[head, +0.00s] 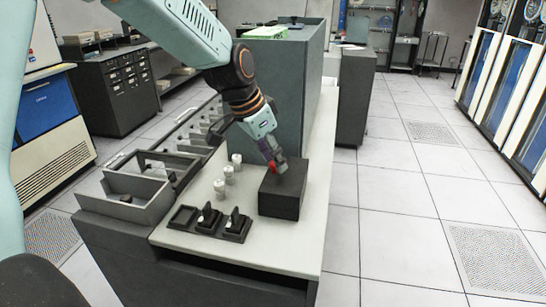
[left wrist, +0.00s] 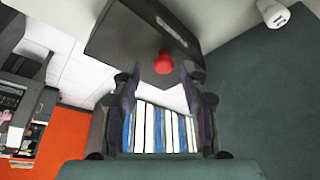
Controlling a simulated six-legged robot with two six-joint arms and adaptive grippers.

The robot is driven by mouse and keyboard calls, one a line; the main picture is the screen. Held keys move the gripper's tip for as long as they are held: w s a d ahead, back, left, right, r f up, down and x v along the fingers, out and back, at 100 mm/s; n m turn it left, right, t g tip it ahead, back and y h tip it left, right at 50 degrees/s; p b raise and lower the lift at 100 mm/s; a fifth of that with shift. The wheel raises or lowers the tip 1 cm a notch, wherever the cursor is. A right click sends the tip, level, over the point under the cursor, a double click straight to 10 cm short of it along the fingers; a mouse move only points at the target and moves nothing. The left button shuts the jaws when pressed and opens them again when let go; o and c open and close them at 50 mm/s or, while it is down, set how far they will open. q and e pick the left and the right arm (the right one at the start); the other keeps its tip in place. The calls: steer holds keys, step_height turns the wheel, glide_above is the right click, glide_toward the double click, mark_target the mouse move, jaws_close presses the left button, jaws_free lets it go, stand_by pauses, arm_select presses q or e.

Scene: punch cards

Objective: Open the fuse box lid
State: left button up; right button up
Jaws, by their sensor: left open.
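The dark fuse box (head: 281,198) stands on the light grey worktop near its right edge, and its lid looks closed. A red knob (head: 272,168) shows at the top of the box, beside my left gripper (head: 275,159), which reaches down from above. In the left wrist view the box (left wrist: 125,35) is tilted, and the red knob (left wrist: 163,63) sits between and just beyond the tips of my left gripper (left wrist: 160,78). The fingers are spread on either side of the knob; I see no contact. My right gripper is not in view.
Several white fuses (head: 228,174) stand left of the box. A black holder with small black parts (head: 208,221) lies in front of them. Grey trays (head: 120,208) sit at the left edge. A tall grey-green cabinet (head: 290,100) rises behind. Open floor (head: 400,230) lies to the right.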

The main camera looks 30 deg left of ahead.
arm_select(q)
steer(key=shift+a+f, duration=0.3)
steer(key=shift+a, duration=0.1)
steer(key=shift+w+d, duration=0.15)
steer(key=shift+d, duration=0.2)
steer(key=shift+c, duration=1.4)
steer(key=shift+a, duration=0.15)
jaws_close()
